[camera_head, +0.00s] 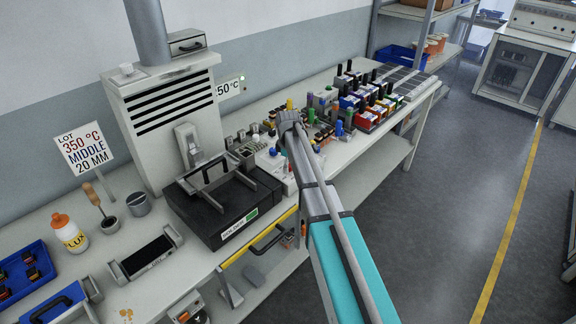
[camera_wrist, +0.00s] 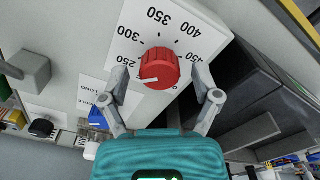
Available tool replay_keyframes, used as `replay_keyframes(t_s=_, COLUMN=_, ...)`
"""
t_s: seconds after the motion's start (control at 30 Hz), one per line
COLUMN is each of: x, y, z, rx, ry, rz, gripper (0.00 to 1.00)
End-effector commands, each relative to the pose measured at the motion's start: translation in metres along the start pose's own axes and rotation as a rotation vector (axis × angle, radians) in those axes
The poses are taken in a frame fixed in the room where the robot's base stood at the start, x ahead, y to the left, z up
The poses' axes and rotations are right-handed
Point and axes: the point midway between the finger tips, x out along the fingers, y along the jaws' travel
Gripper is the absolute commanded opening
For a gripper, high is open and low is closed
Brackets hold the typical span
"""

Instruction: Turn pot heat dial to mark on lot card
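The red heat dial (camera_wrist: 160,66) sits on a white panel (camera_wrist: 203,40) with marks from 250 to 450. Its white pointer line aims lower left, near the 250 mark. My gripper (camera_wrist: 160,80) is open, one finger on each side of the dial, with a visible gap on both sides. In the head view the arm's end is over the white pot unit, and the dial and fingertips are hidden there. The lot card (camera_head: 83,149) reads 350 °C, MIDDLE, 20 MM. A small display (camera_head: 229,88) shows "50 °C", its left part cut off from sight.
The black soldering unit (camera_head: 222,200) stands left of my arm. Several coloured connectors and bins (camera_head: 370,105) crowd the bench at right. A LUX bottle (camera_head: 70,234), a cup (camera_head: 138,204) and a blue tray (camera_head: 25,272) are at left. The floor at right is clear.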

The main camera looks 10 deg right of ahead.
Motion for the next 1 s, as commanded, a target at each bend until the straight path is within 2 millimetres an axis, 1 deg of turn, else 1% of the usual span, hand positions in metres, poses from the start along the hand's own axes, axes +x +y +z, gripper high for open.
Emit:
replay_keyframes(t_s=0.03, x=0.0, y=0.0001, z=0.0001, rx=0.0, ry=0.0, rz=0.0, gripper=0.66)
replay_keyframes(t_s=0.17, x=0.0, y=0.0002, z=0.0004, rx=0.001, ry=0.0, rz=0.0, gripper=0.41)
replay_keyframes(t_s=0.2, x=0.0, y=0.0002, z=0.0005, rx=0.001, ry=0.0, rz=0.0, gripper=0.34)
replay_keyframes(t_s=0.27, x=0.0, y=0.0002, z=0.0005, rx=0.001, ry=0.0, rz=0.0, gripper=0.23)
replay_keyframes(t_s=0.3, x=0.0, y=0.0002, z=0.0005, rx=0.001, ry=0.0, rz=0.0, gripper=0.15)
replay_keyframes(t_s=0.4, x=0.0, y=0.0002, z=0.0005, rx=0.001, ry=0.0, rz=0.0, gripper=0.0)
replay_keyframes(t_s=0.73, x=0.0001, y=0.0003, z=0.0005, rx=0.035, ry=0.0, rz=0.0, gripper=0.0)
replay_keyframes(t_s=1.0, x=0.0001, y=0.0002, z=0.0005, rx=0.163, ry=0.0, rz=0.0, gripper=0.0)
